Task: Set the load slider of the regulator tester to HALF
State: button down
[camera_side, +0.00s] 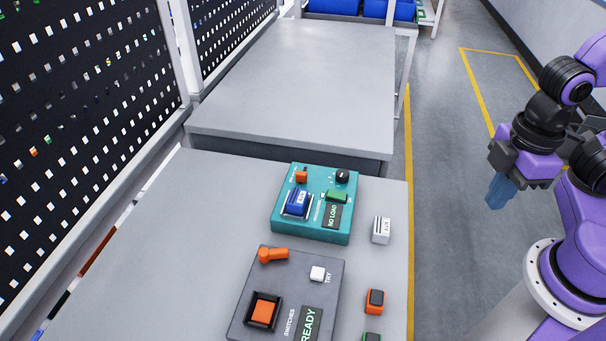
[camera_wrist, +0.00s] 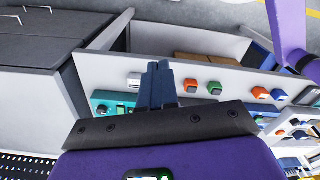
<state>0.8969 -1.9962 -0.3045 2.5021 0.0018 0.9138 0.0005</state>
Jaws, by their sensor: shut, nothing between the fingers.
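The regulator tester appears to be the teal box (camera_side: 283,222) on the grey bench, left of my gripper. It carries an orange knob (camera_side: 301,176), a black dial (camera_side: 342,176), a blue part (camera_side: 297,201) in a socket and a green piece (camera_side: 337,196). Its dark display (camera_side: 332,216) reads NO LOAD. I cannot tell for sure which control is the load slider, nor its exact setting. My gripper (camera_side: 497,195) is shut and empty, well right of the tester, beyond the bench edge. In the wrist view its fingertips (camera_wrist: 159,66) are together, and the teal box (camera_wrist: 101,102) is partly hidden behind them.
A grey switch box (camera_side: 262,278), with an orange lever (camera_side: 273,255) and a READY display, stands in front of the tester. A small white block (camera_side: 381,230) and an orange-black block (camera_side: 375,300) lie to the right. A perforated panel (camera_side: 80,110) borders the left.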

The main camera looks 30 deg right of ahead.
dwell(0.3)
jog(key=c, duration=1.1)
grip_release()
jog(key=shift+w+a, duration=0.15)
jog(key=shift+c, duration=0.2)
jog(key=shift+m, duration=0.9)
jog(key=w+a+r, duration=0.1)
jog(key=w+a, duration=0.2)
jog(key=w, duration=0.2)
jog(key=w+a+r, duration=0.1)
jog(key=w+a, duration=0.3)
jog(key=w, duration=0.1)
jog(key=w+a+r, duration=0.2)
jog(key=w+a, duration=0.2)
jog(key=w, duration=0.2)
jog(key=shift+w+a, duration=0.1)
jog(key=m, duration=0.2)
send_over(301, 173)
notch_tip(301, 173, down, 18)
jog(key=shift+r, duration=0.25)
grip_shut()
